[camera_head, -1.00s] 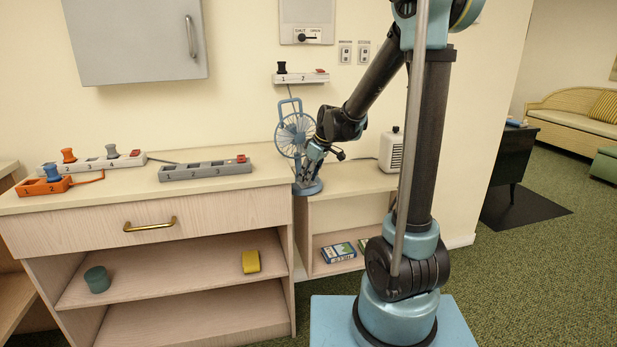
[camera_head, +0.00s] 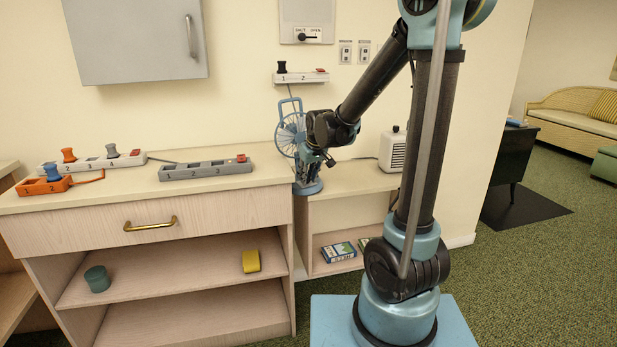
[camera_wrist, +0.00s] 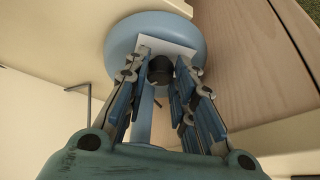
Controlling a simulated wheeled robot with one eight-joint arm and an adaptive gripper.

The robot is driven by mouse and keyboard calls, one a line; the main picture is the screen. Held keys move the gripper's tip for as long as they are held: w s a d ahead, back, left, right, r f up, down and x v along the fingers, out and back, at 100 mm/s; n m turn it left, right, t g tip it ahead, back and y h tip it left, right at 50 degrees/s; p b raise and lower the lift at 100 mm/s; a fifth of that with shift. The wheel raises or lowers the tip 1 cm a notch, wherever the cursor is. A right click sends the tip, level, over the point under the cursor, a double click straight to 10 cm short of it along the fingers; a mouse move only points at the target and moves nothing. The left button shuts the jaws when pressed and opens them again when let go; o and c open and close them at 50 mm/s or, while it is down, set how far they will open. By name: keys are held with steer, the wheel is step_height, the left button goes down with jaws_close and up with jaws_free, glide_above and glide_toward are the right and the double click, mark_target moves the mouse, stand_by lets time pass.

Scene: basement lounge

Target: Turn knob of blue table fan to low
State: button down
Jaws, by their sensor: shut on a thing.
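The blue table fan (camera_head: 284,131) stands on the low shelf unit against the wall; my arm hides part of its cage in the head view. In the wrist view its round blue base (camera_wrist: 123,39) carries a white plate (camera_wrist: 148,43) and a dark round knob (camera_wrist: 160,68) with a small pointer. My gripper (camera_wrist: 161,72) reaches down over the base, its two fingers on either side of the knob and closed on it. The knob's setting marks cannot be read.
A white heater-like box (camera_head: 391,151) stands right of the fan. A wooden cabinet (camera_head: 60,228) with power strips on top is at the left. A small two-socket strip (camera_head: 300,78) is on the wall above the fan.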

steer(key=m+h, duration=0.1)
steer(key=m, duration=0.1)
steer(key=m+h, duration=0.1)
steer(key=m, duration=0.1)
steer(key=m+t, duration=0.1)
steer(key=m, duration=0.1)
steer(key=shift+s+a+h, duration=0.1)
steer(key=shift+a+h, duration=0.15)
steer(key=shift+h, duration=0.15)
steer(key=shift+m, duration=0.3)
steer(key=c, duration=1.3)
jaws_free()
steer(key=shift+c, duration=0.2)
steer(key=v, duration=1.1)
steer(key=shift+s+r, duration=0.15)
steer(key=shift+r, duration=0.2)
